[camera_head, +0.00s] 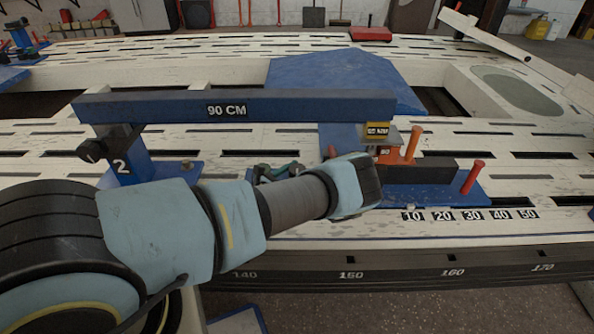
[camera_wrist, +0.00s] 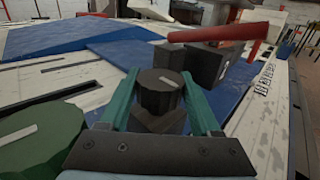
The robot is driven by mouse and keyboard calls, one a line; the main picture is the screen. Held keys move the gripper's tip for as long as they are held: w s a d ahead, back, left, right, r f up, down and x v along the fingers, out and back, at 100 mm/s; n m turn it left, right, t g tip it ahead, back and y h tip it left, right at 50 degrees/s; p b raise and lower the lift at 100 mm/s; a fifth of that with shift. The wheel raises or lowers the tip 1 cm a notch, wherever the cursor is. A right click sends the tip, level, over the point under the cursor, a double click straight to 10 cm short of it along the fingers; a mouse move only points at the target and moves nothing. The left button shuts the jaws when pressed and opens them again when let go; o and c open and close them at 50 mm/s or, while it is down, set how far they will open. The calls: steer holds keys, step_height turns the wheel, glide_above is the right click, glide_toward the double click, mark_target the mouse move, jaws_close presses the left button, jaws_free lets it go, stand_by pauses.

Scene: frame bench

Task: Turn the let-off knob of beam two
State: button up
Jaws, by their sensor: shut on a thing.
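Beam two is the long blue beam (camera_head: 240,105) marked "90 CM". It rests on a blue post (camera_head: 127,165) marked "2" at the left, with a black knob (camera_head: 92,150) on its side. A green round knob (camera_wrist: 35,140) with a pale mark lies at lower left, beside the gripper. My arm hides the held knob in the head view.
A red bar (camera_wrist: 225,33) crosses above dark blocks beyond the gripper. An orange peg (camera_head: 412,145) and a red peg (camera_head: 472,177) stand near the beam's right end. A number scale (camera_head: 470,215) runs along the slotted white bench (camera_head: 540,190).

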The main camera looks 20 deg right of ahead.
steer(key=o, duration=1.4)
steer(key=shift+d, duration=0.1)
steer(key=shift+c, duration=0.2)
steer(key=shift+f+t+b, duration=0.1)
steer(key=shift+t+b, duration=0.2)
steer(key=shift+b, duration=0.2)
